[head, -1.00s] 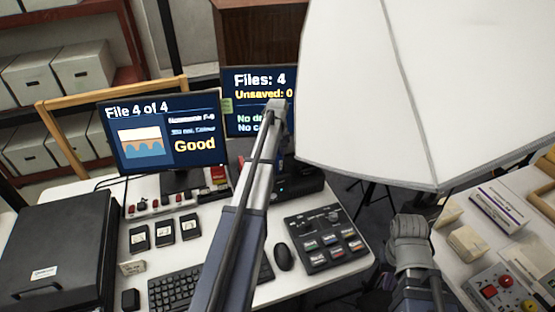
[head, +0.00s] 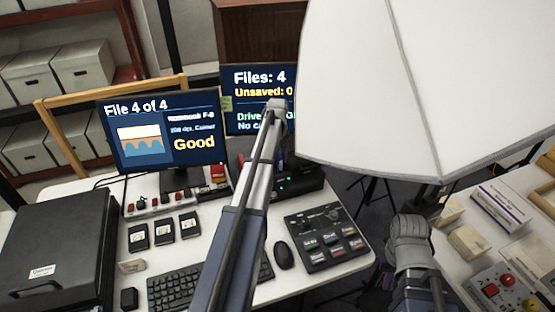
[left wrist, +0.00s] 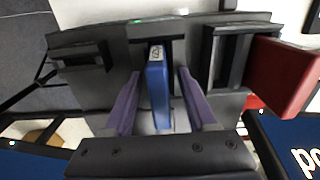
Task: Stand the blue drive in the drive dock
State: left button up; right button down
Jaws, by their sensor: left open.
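The blue drive (left wrist: 157,88), with a white label, stands in the middle slot of the black drive dock (left wrist: 205,75) in the left wrist view. A small green light shows on the dock. My left gripper (left wrist: 158,76) is open, with one finger on each side of the drive and gaps between. In the head view the dock (head: 302,184) shows beside my left arm, which hides the drive and most of the gripper.
A red block (left wrist: 284,76) is beside the dock. A keyboard (head: 180,288), mouse (head: 283,256) and button panel (head: 325,238) lie in front. A large white panel (head: 400,90) hangs at upper right.

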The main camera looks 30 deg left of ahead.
pick_arm(q)
jog(key=shift+r, duration=0.1)
pick_arm(e)
jog(key=shift+r, duration=0.15)
pick_arm(q)
notch_tip(320, 180, up, 8)
jog(key=p, duration=0.8)
jog(key=shift+f, duration=0.2)
pick_arm(e)
notch_tip(320, 180, up, 8)
jog(key=shift+f, duration=0.2)
jog(key=shift+f, duration=0.1)
